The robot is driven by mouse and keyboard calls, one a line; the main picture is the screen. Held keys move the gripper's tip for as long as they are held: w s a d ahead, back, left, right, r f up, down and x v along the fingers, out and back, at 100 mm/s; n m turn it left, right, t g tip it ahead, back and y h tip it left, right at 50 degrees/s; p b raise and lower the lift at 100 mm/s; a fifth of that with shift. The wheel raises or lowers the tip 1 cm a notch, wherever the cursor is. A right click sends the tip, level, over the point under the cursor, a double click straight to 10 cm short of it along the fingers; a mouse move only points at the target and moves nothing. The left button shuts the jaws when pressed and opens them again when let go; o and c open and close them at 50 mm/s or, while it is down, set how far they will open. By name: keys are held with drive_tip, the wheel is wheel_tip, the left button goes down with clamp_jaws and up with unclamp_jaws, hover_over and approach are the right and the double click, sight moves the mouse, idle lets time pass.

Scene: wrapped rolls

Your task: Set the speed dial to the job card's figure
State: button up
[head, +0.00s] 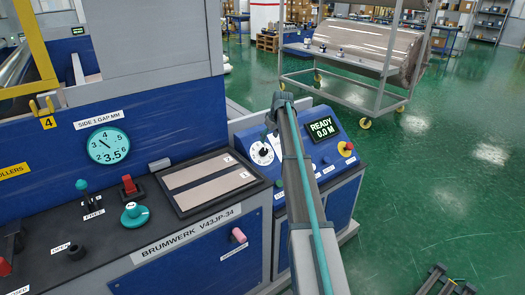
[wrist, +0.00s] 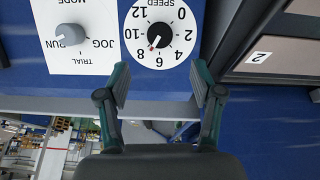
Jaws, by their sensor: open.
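The speed dial (wrist: 160,34) is a white round plate with figures 0 to 12 and a dark knob, seen upside down in the wrist view. Its red mark lies between 6 and 8, nearer 8. In the head view the dial (head: 262,153) is on the blue console, left of my arm. My gripper (wrist: 161,80) is open and empty, its fingers apart, with the dial beyond the gap between them; no contact shows. In the head view my gripper (head: 279,107) is over the console, small and partly hard to make out. I cannot identify a job card in either view.
A mode knob (wrist: 70,33) is beside the speed dial. The console has a READY 0.0 M display (head: 322,129) and a red button (head: 348,147). A panel with two plates (head: 210,181), a teal knob (head: 134,214) and a gap gauge (head: 108,145) are to the left.

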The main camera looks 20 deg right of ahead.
sight(265, 150)
drive_tip(key=p+x, duration=0.2)
drive_tip(key=x, duration=0.8)
drive_tip(key=shift+f+p, duration=0.35)
drive_tip(key=c, duration=1.1)
drive_tip(key=shift+c, duration=0.2)
drive_tip(key=shift+m, duration=0.3)
drive_tip(key=m+y+b, duration=0.1)
drive_tip(key=m, duration=0.1)
drive_tip(key=m+b, duration=0.1)
drive_tip(key=m, duration=0.1)
drive_tip(key=shift+d+m+y, duration=0.15)
drive_tip(key=shift+m+y, duration=0.25)
drive_tip(key=m, duration=0.2)
drive_tip(key=m+y+b, duration=0.1)
drive_tip(key=m, duration=0.2)
drive_tip(key=shift+y, duration=0.3)
drive_tip(key=shift+m, duration=0.3)
